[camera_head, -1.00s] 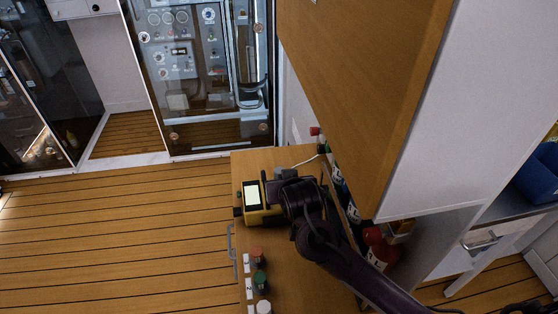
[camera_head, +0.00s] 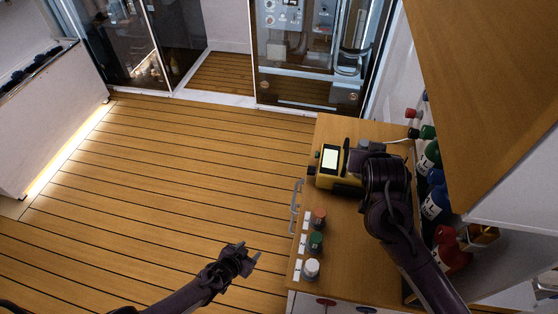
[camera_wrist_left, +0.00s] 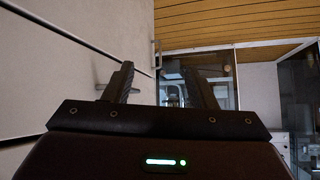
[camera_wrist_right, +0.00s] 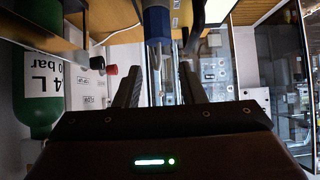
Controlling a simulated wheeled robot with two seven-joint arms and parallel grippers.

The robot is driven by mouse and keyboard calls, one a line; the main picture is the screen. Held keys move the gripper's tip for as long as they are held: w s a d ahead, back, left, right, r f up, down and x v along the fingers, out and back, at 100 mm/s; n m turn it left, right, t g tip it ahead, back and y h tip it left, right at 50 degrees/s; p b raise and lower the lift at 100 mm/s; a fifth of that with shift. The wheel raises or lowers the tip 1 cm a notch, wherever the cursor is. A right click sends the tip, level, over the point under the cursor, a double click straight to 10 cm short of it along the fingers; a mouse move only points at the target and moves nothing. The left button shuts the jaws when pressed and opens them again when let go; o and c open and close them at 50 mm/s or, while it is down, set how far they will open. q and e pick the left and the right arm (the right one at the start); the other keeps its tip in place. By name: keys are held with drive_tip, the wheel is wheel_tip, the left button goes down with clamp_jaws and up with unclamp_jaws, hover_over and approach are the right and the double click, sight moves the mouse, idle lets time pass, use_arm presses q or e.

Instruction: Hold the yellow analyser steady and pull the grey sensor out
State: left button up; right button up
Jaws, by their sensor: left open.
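The yellow analyser (camera_head: 350,187) with a lit pale screen (camera_head: 330,159) rests on the wooden counter. A grey round part (camera_head: 364,144), perhaps the grey sensor, shows at its back edge. My right gripper (camera_head: 367,172) is at the analyser's right side, and its wrist hides that part. In the right wrist view its fingers (camera_wrist_right: 160,85) stand apart, with a blue part (camera_wrist_right: 157,24) just beyond them; what they touch is unclear. My left gripper (camera_head: 250,256) is open and empty, left of the counter over the floor. The left wrist view shows its parted fingers (camera_wrist_left: 160,85).
A handle (camera_head: 296,205) sticks out on the left edge. The floor (camera_head: 160,190) to the left is clear.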

use_arm(q)
drive_tip(key=w+d+r+m+t+h, duration=0.1)
drive_tip(key=w+d+r+m+h, duration=0.35)
drive_tip(key=w+r, duration=0.6)
drive_tip(key=w+d+r+m+t+h, duration=0.1)
drive_tip(key=w+d+r+m+h, duration=0.3)
drive_tip(key=w+r, duration=0.65)
drive_tip(key=s+d+r+m+g+h, duration=0.2)
drive_tip(key=s+r+m+g, duration=0.45)
drive_tip(key=r+g, duration=0.4)
drive_tip(key=f+x, duration=0.1)
drive_tip(key=x, duration=0.5)
drive_tip(key=shift+w, duration=0.4)
drive_tip(key=shift+y, duration=0.25)
clamp_jaws()
